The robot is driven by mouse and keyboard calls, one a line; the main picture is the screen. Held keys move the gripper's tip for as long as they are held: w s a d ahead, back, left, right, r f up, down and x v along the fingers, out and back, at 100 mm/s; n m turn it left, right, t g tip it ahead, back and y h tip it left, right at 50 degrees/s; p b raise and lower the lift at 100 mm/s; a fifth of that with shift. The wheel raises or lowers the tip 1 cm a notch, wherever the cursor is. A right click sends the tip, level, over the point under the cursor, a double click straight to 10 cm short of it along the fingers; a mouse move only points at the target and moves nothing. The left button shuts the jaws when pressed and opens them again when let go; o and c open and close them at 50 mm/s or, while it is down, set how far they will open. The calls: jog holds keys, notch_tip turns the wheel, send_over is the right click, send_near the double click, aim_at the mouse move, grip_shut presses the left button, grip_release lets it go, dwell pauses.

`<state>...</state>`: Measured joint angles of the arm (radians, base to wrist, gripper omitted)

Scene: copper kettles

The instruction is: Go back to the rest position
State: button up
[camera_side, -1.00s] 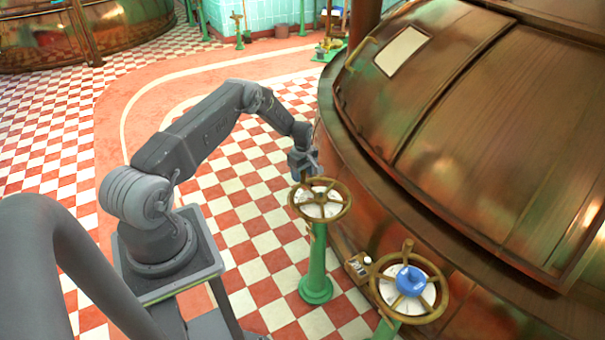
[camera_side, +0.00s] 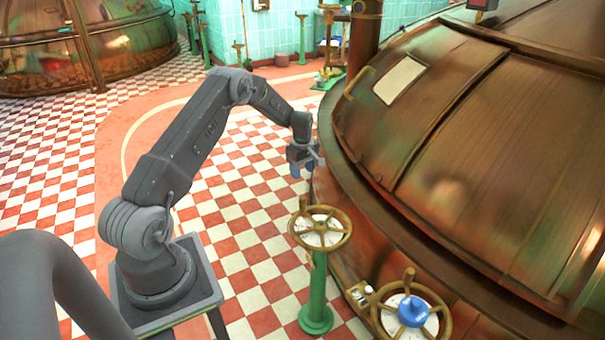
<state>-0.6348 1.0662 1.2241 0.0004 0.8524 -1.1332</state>
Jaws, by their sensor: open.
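My gripper (camera_side: 305,170) points down and is open. It hangs in the air above the brass handwheel (camera_side: 320,228) on the green post, with a visible gap to the wheel. Nothing shows between its fingers, though they are small in this view. My arm is bent, with the elbow raised high above the base.
A second handwheel (camera_side: 410,312) with a blue hub stands at the lower right. The large copper kettle (camera_side: 455,130) fills the right side, close beside my gripper. Another kettle (camera_side: 85,40) stands far back left. The checkered floor (camera_side: 235,175) is clear behind the arm.

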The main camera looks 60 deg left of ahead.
jog(key=s+d+r+m+t, duration=0.15)
jog(key=d+r+m, duration=0.35)
jog(key=d+r, duration=0.55)
jog(key=s+d+r+m+t, duration=0.1)
jog(key=s+d+r+m, duration=0.25)
jog(key=d+r, duration=0.75)
jog(key=s+d+r+m+t, duration=0.2)
jog(key=s+d+r+m, duration=0.45)
jog(key=s+r, duration=0.35)
jog(key=s+d+f+m+t, duration=0.1)
jog(key=s+d+m, duration=0.4)
jog(key=s, duration=0.7)
jog(key=shift+d, duration=0.4)
